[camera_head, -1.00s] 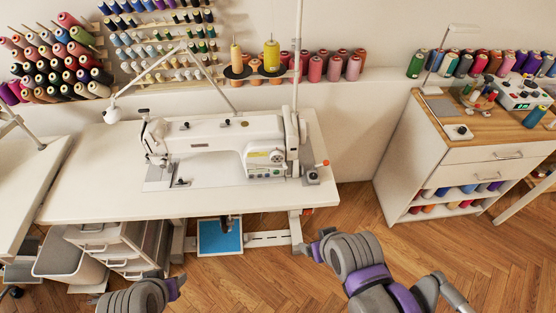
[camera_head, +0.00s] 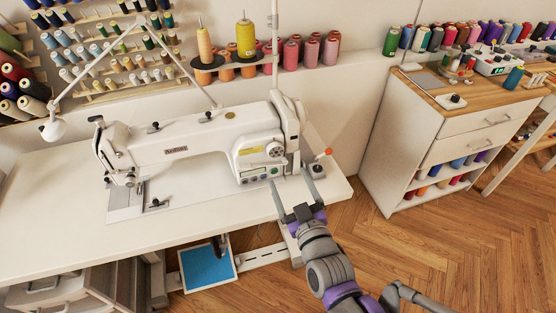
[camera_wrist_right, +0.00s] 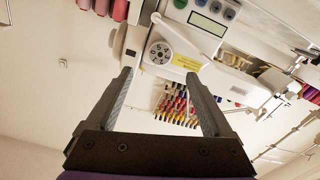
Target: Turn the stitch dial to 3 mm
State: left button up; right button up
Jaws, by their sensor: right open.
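The white sewing machine (camera_head: 190,142) stands on the white table. Its round grey stitch dial (camera_head: 274,149) is on the front of the right-hand housing, above a small button panel (camera_head: 262,173). My right gripper (camera_head: 291,179) is open and empty, low and to the right of the dial, near the table's front right corner. In the right wrist view, which is turned over, the dial (camera_wrist_right: 159,52) shows beyond and between the two open fingers (camera_wrist_right: 160,75), not touched by them. Its scale marks are too small to read. My left gripper is out of view.
A small post with an orange-red knob (camera_head: 327,152) stands right of the machine, close to my right gripper. A thread stand (camera_head: 240,62) is behind the machine. The wooden-topped cabinet (camera_head: 417,152) is at right, with open floor before it.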

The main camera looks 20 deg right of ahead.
aim_at(276, 152)
jog(key=w+b, duration=0.1)
jog(key=w, duration=0.8)
jog(key=shift+a, duration=0.15)
grip_shut()
